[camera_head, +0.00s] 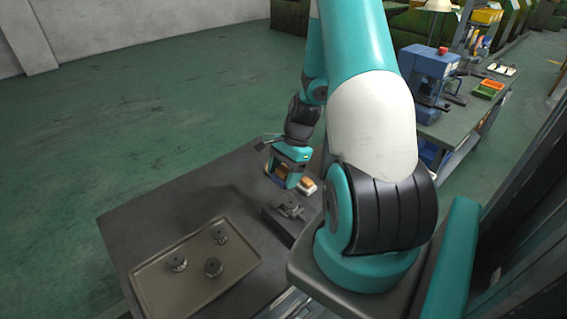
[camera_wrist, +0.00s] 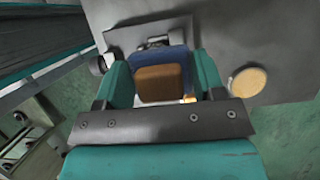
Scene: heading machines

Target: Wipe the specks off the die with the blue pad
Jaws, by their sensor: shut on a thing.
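My gripper (camera_wrist: 162,82) is shut on the blue pad (camera_wrist: 174,56), which has a brown block-like back facing the wrist camera. In the head view my gripper (camera_head: 285,177) is over the far right part of the dark table, behind a black block (camera_head: 277,226) with a small grey metal piece (camera_head: 290,210) on top. I cannot tell whether this piece is the die. In the wrist view metal parts (camera_wrist: 153,42) show just beyond the pad, partly hidden by it. No specks can be made out, and I cannot tell whether the pad touches anything.
A small white and orange item (camera_head: 307,186) lies right of my gripper. A round tan-topped thing (camera_wrist: 248,80) shows in the wrist view. The table's (camera_head: 150,205) far left is bare.

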